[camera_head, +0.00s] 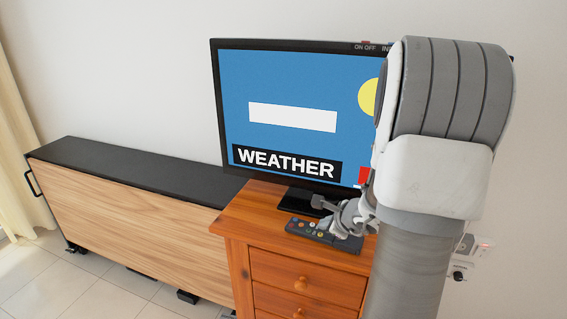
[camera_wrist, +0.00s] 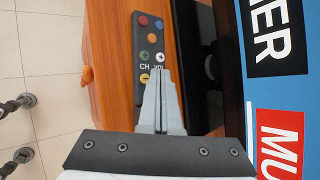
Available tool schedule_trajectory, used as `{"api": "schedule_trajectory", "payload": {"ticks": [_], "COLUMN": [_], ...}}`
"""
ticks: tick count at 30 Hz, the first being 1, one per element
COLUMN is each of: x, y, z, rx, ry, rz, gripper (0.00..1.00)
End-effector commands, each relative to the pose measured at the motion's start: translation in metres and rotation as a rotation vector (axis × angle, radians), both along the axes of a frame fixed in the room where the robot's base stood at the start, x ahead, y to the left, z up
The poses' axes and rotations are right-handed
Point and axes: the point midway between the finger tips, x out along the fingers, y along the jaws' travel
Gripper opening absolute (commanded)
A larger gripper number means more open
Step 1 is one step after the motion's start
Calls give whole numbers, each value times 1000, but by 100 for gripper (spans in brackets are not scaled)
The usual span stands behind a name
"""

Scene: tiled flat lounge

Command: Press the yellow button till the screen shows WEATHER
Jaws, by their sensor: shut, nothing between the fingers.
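The television screen (camera_head: 300,85) in the head view shows WEATHER in white letters on a black band, over a blue picture with part of a yellow disc. The dark remote (camera_head: 300,228) lies on the wooden cabinet in front of it. In the wrist view the remote (camera_wrist: 142,24) has red, blue, orange, green and white buttons, and a yellow button (camera_wrist: 145,78) with a minus sign. My gripper (camera_wrist: 160,71) is shut and empty, its tips over the remote just right of the yellow button. I cannot tell whether they touch it. The fingers hide the remote's lower part.
The orange-brown cabinet (camera_head: 310,275) has drawers with round knobs. The television's black base (camera_head: 297,203) stands close behind the remote. A long low wooden unit with a black top (camera_head: 140,168) runs to the left. Tiled floor (camera_head: 110,300) is open in front of it.

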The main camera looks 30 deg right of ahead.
Motion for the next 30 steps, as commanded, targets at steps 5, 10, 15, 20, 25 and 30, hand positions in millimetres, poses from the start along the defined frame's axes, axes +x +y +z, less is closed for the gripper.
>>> {"api": "schedule_trajectory", "payload": {"ticks": [5,10,15,20,25,30], "x": [1,1,0,0,0,0], "y": [0,0,0,0,0,0], "z": [22,40,55,56,55,55], "rx": [-2,-2,-1,-1,-1,-1], "ry": [-1,-1,-1,-1,-1,-1], "rz": [1,1,-1,0,0,-1], "gripper": [0,0,0,0,0,0]}}
